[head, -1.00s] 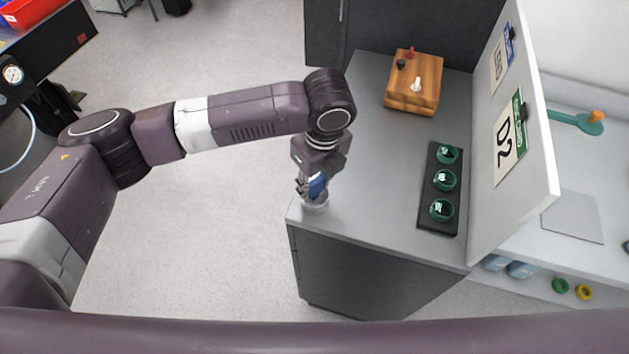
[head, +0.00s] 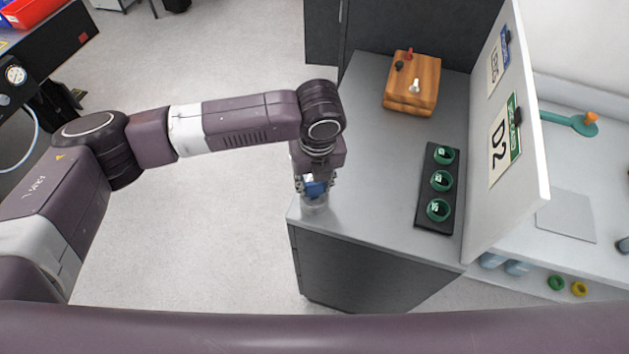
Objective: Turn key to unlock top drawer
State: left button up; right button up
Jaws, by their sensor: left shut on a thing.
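My left gripper (head: 315,190) points down at the near left corner of the grey cabinet (head: 368,205). It is shut on a small pale, clear-looking cylinder (head: 314,207) at that corner. A blue patch shows between the fingers; I cannot tell whether it belongs to the cylinder or to the gripper. I cannot make out a key or a keyhole. The cabinet's dark front (head: 370,272) shows no clear drawer lines. My right gripper is not in view.
A wooden box (head: 424,78) with red, black and white knobs stands at the cabinet's back. A black rack (head: 428,212) holds green round pieces. An upright white board (head: 525,175) marked D2 borders the right side. The cabinet top between gripper and rack is clear.

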pick_arm(q)
jog(key=shift+m, duration=0.9)
jog(key=shift+r+m+p, duration=0.1)
jog(key=shift+m+p, duration=0.45)
jog(key=shift+m, duration=0.15)
jog(key=shift+m+h, duration=0.4)
jog(key=shift+m, duration=0.6)
jog(key=shift+m+p, duration=0.6)
jog(key=shift+m, duration=0.5)
jog(key=o, duration=1.3)
